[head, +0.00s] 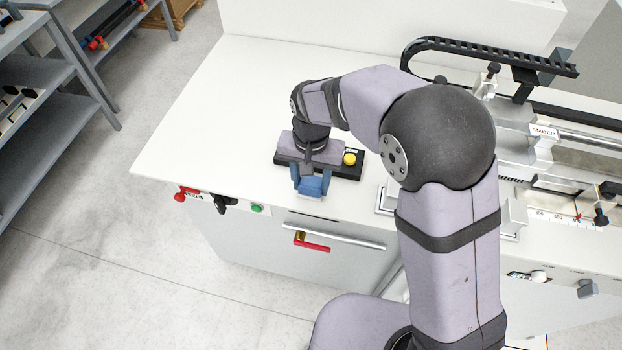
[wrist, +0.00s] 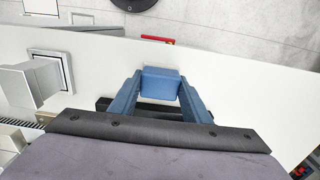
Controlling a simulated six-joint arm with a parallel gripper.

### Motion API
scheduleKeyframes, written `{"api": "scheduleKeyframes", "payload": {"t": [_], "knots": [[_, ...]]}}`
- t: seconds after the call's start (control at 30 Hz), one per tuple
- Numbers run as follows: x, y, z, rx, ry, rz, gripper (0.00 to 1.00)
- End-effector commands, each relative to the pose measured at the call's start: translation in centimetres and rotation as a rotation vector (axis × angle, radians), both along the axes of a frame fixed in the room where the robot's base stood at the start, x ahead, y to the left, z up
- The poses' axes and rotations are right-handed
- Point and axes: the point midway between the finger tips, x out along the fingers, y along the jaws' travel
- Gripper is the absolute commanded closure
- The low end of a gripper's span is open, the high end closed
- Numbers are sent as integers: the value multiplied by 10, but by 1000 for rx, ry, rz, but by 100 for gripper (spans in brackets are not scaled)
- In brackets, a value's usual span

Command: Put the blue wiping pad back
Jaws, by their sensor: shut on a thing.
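The blue wiping pad (wrist: 160,83) is a small blue block between the two blue fingers of my gripper (wrist: 159,92) in the wrist view. The fingers are shut on its sides. In the head view the pad (head: 312,186) and my gripper (head: 311,180) are over the white bench near its front edge, in front of a black holder (head: 346,169) with a yellow knob (head: 349,159). Part of the black holder shows behind the pad in the wrist view. My wrist hides much of the holder in the head view. I cannot tell whether the pad touches the bench.
A machine with a steel rail (head: 580,135) and a black cable chain (head: 490,52) stands on the right. The white bench top (head: 220,110) is clear at left.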

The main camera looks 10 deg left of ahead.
Motion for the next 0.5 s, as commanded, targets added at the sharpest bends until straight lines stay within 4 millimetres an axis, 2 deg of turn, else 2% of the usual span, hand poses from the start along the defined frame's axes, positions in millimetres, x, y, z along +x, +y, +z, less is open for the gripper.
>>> {"api": "scheduleKeyframes", "payload": {"t": [0.33,0.37,0.4,0.43,0.5], "knots": [[0,0,-4,0,0,0,78],[0,0,-4,0,0,0,52],[0,0,-3,0,0,0,43],[0,0,-3,0,0,0,38],[0,0,-3,0,0,0,38]]}}
